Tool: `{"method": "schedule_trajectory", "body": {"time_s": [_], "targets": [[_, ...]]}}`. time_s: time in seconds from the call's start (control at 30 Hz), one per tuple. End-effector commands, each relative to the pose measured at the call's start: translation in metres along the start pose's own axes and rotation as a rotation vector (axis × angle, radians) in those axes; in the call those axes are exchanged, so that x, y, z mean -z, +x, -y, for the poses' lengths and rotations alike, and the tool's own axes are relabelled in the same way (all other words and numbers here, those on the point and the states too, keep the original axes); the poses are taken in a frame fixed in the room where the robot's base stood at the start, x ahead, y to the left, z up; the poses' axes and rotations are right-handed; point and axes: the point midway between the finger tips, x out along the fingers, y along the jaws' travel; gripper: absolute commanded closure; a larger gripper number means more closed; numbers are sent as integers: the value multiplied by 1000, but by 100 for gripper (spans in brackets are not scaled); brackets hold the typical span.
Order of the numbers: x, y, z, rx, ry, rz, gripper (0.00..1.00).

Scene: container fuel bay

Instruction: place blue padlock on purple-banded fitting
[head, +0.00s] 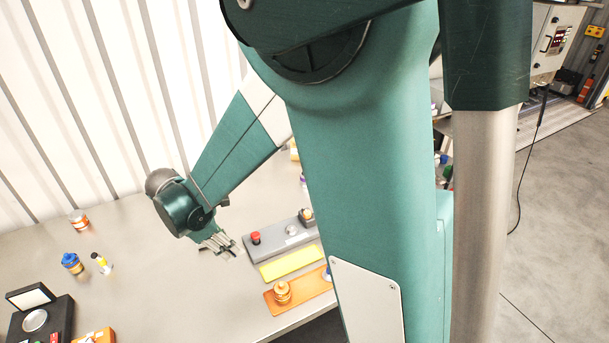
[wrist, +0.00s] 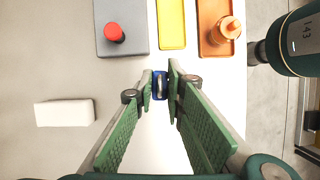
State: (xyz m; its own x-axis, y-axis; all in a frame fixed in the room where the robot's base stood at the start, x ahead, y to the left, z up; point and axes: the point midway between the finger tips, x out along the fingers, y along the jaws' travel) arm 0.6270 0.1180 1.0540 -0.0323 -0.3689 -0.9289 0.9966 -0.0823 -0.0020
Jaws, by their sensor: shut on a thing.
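My gripper (wrist: 161,90) points down over the table in the wrist view, its green-padded fingers shut on a small blue padlock (wrist: 160,84) at the fingertips. In the head view my gripper (head: 220,245) is above the table, left of the grey box; the padlock cannot be made out there. I cannot pick out a purple-banded fitting for certain in either view. My arm hides part of the table in the head view.
A grey box with a red button (head: 255,237), a yellow tray (head: 291,263) and an orange tray (head: 271,305) bearing an orange fitting (head: 282,292) stand nearby. A white block (wrist: 64,113) lies left of my gripper. A blue-topped jar (head: 72,263) stands left.

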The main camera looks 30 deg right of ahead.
Motion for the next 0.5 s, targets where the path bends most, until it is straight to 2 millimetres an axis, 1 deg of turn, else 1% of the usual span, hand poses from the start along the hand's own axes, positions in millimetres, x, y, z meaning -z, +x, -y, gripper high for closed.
{"method": "schedule_trajectory", "body": {"time_s": [0.03, 0.1, 0.27, 0.3, 0.47, 0.5], "targets": [[-7, 0, -15, 0, 2, -2, 100], [-17, 0, -34, -1, -1, -4, 100], [-41, 3, -78, -4, -8, -9, 100], [-47, 4, -88, -5, -11, -10, 100], [-76, 10, -130, -9, -19, -12, 100], [-85, 12, -140, -9, -19, -13, 100]]}}
